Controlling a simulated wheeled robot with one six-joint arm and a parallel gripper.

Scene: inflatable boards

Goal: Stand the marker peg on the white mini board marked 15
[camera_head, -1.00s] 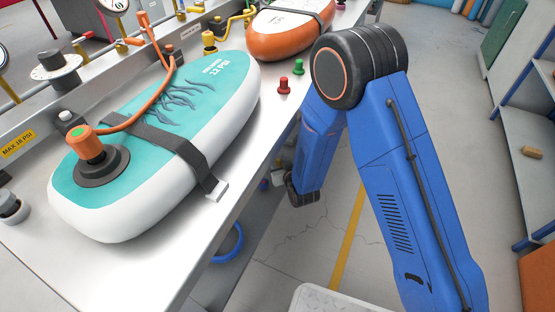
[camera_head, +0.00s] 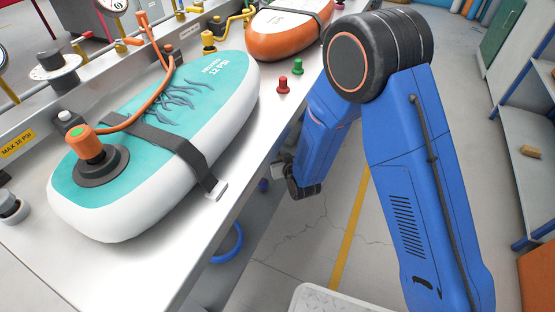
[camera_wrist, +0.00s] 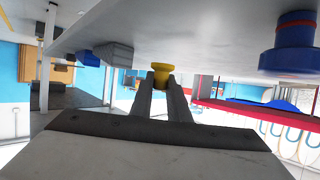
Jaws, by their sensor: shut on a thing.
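The white mini board marked 15 (camera_head: 262,22) has a white top and orange sides. It lies on the steel bench at the top of the head view, under a dark strap, cut off by the frame edge. In the wrist view my gripper (camera_wrist: 161,82) is shut on a small yellow peg (camera_wrist: 161,69), whose flared end shows beyond the fingertips. In the head view my forearm reaches down beside the bench's right edge and mostly hides the gripper and peg. The gripper is apart from the board.
A teal and white board (camera_head: 205,120) fills the near bench (camera_head: 150,270), with an orange hose and fitting. Yellow valves and gauges line the bench's back.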

